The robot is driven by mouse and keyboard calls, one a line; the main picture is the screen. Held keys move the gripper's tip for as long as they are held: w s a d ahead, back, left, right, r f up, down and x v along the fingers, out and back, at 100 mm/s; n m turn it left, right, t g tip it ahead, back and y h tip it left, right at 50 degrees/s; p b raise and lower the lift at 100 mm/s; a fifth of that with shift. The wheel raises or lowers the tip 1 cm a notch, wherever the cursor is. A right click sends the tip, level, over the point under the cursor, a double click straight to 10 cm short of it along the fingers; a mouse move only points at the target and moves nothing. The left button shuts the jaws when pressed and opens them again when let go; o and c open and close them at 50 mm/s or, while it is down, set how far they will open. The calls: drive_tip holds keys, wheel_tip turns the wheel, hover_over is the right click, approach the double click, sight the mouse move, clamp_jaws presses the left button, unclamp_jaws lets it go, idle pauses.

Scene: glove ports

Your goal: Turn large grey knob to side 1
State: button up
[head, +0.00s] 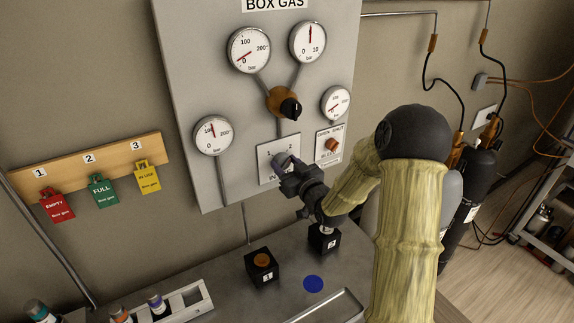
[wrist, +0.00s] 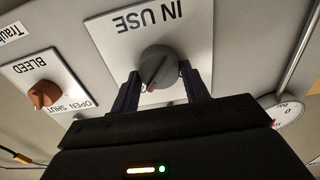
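The large grey knob (wrist: 158,68) sits on a white plate (wrist: 112,27) marked IN USE, which appears upside down in the wrist view. The knob's red pointer mark is at its lower left there. In the head view the knob (head: 282,160) is partly covered by my gripper, and the plate (head: 264,168) shows a 1 at left and a 2 at right. My gripper (wrist: 160,72) is open, with one dark finger on each side of the knob. I cannot tell whether the fingers touch it. The gripper's body hides the lower part of the plate.
An orange BLEED knob (head: 332,145) is on its own plate right of the grey knob. A black-handled orange valve (head: 288,105) and several gauges are above. Black blocks (head: 262,266) and a blue disc (head: 313,284) are on the bench below.

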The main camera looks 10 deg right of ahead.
drive_tip(key=c, duration=0.4)
